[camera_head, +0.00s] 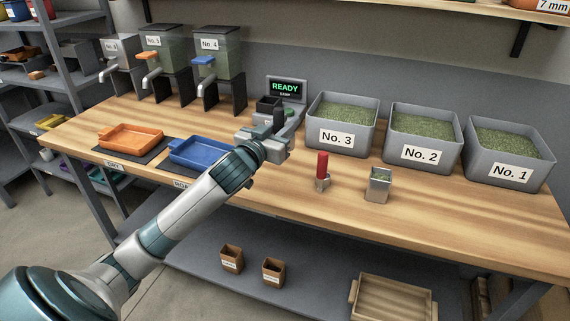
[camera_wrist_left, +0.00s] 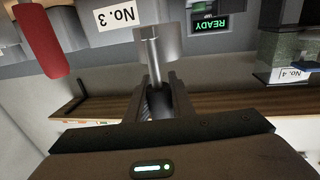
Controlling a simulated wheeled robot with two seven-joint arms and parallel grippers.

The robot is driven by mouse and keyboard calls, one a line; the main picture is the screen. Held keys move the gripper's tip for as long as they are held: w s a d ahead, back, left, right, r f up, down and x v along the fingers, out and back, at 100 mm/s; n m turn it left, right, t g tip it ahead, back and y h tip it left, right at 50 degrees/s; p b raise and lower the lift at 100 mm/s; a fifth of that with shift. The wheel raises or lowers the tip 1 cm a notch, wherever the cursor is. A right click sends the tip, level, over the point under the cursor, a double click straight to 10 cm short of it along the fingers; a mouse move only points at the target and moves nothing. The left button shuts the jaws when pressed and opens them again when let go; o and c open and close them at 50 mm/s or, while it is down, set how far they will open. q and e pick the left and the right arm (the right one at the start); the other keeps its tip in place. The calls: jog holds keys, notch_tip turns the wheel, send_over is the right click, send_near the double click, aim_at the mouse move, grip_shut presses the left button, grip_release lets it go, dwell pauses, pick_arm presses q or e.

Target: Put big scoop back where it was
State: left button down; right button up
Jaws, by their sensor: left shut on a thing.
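My left gripper (camera_head: 270,151) reaches over the table in front of the small machine with the READY display. In the left wrist view the gripper (camera_wrist_left: 157,88) is shut on a dark handle. A thin metal stem joins this handle to a round metal cup, a scoop (camera_wrist_left: 155,42); its contents are not visible. In the head view the arm and gripper hide most of this scoop. A red-handled piece with a small metal cup (camera_head: 322,172) stands upright on the table to the right, apart from the gripper; its red handle also shows in the wrist view (camera_wrist_left: 38,40). My right gripper is not in view.
A metal cup with green beans (camera_head: 378,187) stands on the table (camera_head: 440,215). Grey bins No. 3 (camera_head: 338,139), No. 2 (camera_head: 420,155) and No. 1 (camera_head: 509,172) line the back. Orange (camera_head: 131,136) and blue (camera_head: 199,153) trays lie left. The front right is clear.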

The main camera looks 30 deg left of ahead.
pick_arm(q)
jog(key=shift+f, duration=2.7)
jog(key=shift+f, duration=1.85)
jog(key=shift+f, duration=0.1)
jog(key=c, duration=1.5)
grip_release()
jog(key=shift+c, duration=0.2)
